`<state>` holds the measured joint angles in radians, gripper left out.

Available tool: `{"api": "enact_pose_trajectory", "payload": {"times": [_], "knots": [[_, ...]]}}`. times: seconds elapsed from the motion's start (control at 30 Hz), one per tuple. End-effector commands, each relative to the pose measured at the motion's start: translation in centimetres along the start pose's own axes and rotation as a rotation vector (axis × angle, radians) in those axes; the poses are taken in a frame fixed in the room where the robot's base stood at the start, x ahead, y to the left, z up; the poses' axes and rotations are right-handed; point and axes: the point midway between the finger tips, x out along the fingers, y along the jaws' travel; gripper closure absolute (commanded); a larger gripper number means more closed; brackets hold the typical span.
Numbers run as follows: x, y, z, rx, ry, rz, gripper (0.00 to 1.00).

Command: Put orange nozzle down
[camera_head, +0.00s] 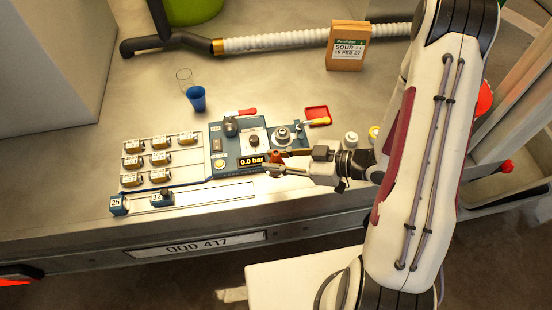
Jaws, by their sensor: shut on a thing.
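My gripper (276,162) reaches in from the right, low over the right end of the blue press panel (222,153). It is shut on a small orange piece, the orange nozzle (277,156), which shows between the fingers beside the "0.0 bar" display (251,162). The fingers hide part of the nozzle and the panel's right edge. I cannot tell whether the nozzle touches the surface below it.
A red tray (317,112) with a yellow-tipped item lies behind the gripper. Labelled pieces (160,143) sit in rows to the left. The bench's middle back is clear.

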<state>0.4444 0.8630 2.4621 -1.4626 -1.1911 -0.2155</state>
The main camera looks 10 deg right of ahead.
Motion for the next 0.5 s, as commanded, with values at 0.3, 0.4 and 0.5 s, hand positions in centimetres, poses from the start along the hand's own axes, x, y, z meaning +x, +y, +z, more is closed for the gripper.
{"api": "enact_pose_trajectory", "payload": {"times": [0.3,0.4,0.5], "knots": [[-0.2,0.0,-0.6,-0.002,0.001,0.000,1.00],[-0.5,0.1,-1.3,-0.003,0.001,0.000,1.00],[-0.9,0.1,-2.1,-0.004,0.001,0.001,1.00]]}}
